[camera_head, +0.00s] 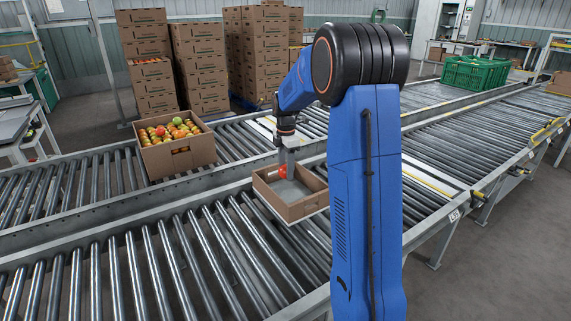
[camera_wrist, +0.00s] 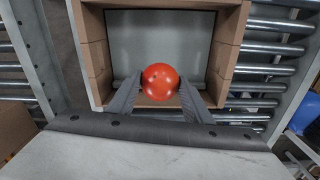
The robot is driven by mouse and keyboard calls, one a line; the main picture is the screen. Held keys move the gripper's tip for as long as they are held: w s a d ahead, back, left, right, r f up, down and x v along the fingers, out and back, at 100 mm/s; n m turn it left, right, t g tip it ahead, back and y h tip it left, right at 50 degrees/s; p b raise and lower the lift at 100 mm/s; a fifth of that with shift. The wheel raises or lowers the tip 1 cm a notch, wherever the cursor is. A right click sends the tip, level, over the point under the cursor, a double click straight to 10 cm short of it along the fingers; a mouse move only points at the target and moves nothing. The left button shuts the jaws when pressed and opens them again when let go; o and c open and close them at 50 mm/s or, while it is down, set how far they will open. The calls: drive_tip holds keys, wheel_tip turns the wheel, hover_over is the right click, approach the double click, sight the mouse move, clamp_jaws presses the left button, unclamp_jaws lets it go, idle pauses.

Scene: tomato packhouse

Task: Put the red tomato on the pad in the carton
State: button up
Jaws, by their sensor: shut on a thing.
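The red tomato (camera_wrist: 160,80) is held between the two fingers of my gripper (camera_wrist: 161,86), at the near side of the carton's opening in the wrist view. A grey pad (camera_wrist: 158,42) covers the carton's floor and is otherwise bare. I cannot tell whether the tomato touches the pad.
A larger box (camera_head: 180,158) full of red, yellow and green tomatoes stands on the far conveyor to the left. Stacked cartons (camera_head: 200,65) stand behind. A green crate (camera_head: 475,73) sits at the far right. Rollers left of the carton are clear.

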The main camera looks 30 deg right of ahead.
drive_tip(key=shift+f, duration=4.5)
drive_tip(key=shift+f, duration=0.35)
drive_tip(key=o, duration=0.8)
drive_tip(key=shift+c, duration=0.4)
drive_tip(key=shift+c, duration=1.1)
drive_tip(key=shift+r, duration=0.1)
drive_tip(key=shift+r, duration=3.4)
